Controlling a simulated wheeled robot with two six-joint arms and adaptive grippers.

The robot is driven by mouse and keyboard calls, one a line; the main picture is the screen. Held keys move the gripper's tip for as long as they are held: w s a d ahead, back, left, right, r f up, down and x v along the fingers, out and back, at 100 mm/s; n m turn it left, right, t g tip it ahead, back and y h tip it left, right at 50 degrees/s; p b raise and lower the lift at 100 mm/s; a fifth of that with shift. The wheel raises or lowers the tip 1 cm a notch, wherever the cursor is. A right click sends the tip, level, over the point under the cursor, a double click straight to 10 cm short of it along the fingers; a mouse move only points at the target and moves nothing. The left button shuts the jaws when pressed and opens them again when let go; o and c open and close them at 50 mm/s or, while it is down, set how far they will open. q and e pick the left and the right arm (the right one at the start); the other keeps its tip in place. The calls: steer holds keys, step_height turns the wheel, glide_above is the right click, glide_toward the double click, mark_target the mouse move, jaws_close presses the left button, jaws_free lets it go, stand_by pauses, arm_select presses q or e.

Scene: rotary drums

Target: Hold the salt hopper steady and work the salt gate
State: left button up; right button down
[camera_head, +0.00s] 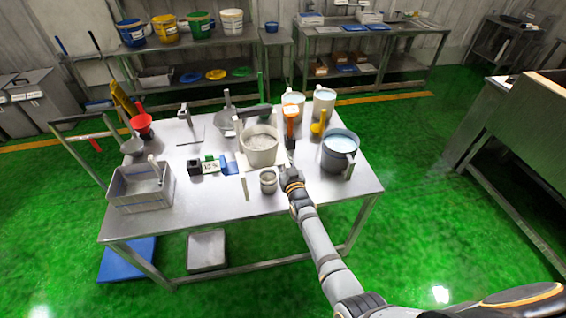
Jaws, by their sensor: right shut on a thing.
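My right gripper (290,168) reaches in from the lower right over the table. A grey angular scoop-like part (225,117) stands behind the bucket. I cannot tell for sure which part is the salt hopper or its gate. My left gripper is not in view.
The steel table (340,194) also holds a grey bucket (333,160) of bluish liquid, a small metal cup (268,187), a grey bin (128,202) and a label block (210,167). Two pale buckets stand at the back. The front right corner is clear.

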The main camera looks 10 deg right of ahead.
steer(key=w+d+b, duration=0.1)
steer(key=w+b, duration=0.4)
steer(key=w, duration=0.1)
steer(key=shift+w+d+r, duration=0.25)
steer(key=shift+w+d, duration=0.05)
steer(key=shift+w, duration=0.05)
stand_by(0.5)
steer(key=shift+f+b, duration=0.15)
steer(key=shift+b, duration=0.15)
steer(key=shift+f+b, duration=0.3)
steer(key=shift+f, duration=0.05)
step_height(320, 180, down, 12)
steer(key=b, duration=1)
steer(key=shift+r+b, duration=0.15)
steer(key=shift+b, duration=0.25)
stand_by(2.7)
steer(key=shift+s+f, duration=0.15)
steer(key=shift+f, duration=0.1)
steer(key=shift+f, duration=0.1)
steer(key=shift+s+f, duration=0.1)
steer(key=shift+f, duration=0.1)
stand_by(0.7)
